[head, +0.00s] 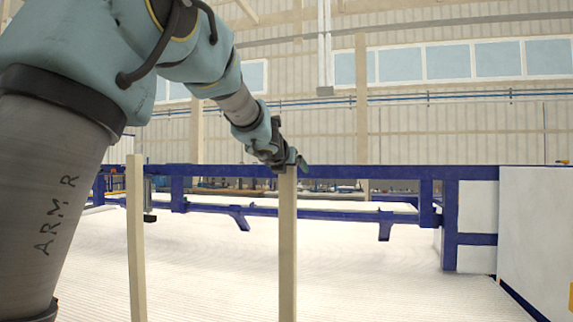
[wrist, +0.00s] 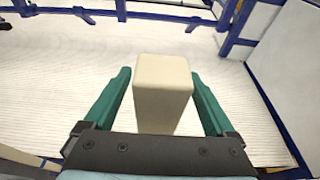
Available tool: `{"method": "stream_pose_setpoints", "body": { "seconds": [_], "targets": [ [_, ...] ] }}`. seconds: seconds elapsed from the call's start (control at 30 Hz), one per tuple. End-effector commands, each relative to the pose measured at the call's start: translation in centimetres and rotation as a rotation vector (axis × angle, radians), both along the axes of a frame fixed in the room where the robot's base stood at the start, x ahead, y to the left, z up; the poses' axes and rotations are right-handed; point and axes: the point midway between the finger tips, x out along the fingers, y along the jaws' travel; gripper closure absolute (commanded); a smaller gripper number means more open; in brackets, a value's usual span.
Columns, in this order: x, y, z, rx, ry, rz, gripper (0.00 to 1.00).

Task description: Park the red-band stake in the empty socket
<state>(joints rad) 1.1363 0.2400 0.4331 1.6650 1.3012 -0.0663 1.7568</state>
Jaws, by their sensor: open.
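A pale wooden stake (head: 288,245) stands upright right of centre in the head view. Its square top (wrist: 163,72) fills the middle of the wrist view. My gripper (head: 288,160) is at the top of this stake. Its green fingers (wrist: 160,76) are open, one on each side of the stake, with a gap on both sides. A second pale stake (head: 136,240) stands upright to the left in the head view. No red band shows on either stake. The lower ends of both stakes are out of view, and no socket shows.
A blue metal frame (head: 400,172) runs across behind the stakes, with a pale ribbed surface (head: 370,260) below it. A white panel (head: 535,235) stands at the right. The space between the two stakes looks clear.

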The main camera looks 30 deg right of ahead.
Motion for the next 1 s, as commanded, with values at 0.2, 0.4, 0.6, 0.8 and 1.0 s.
{"method": "stream_pose_setpoints", "body": {
  "seconds": [0.2,0.4,0.6,0.8,1.0],
  "targets": [
    [0.64,-0.55,-0.26,0.0,0.0,0.001,0.1],
    [0.63,-0.56,-0.28,-0.001,0.001,0.0,0.1],
    [0.62,-0.55,-0.3,-0.001,0.001,0.0,0.31],
    [0.61,-0.54,-0.3,-0.001,0.001,0.0,0.54],
    [0.61,-0.54,-0.3,-0.001,0.001,0.0,0.76]
  ]
}}
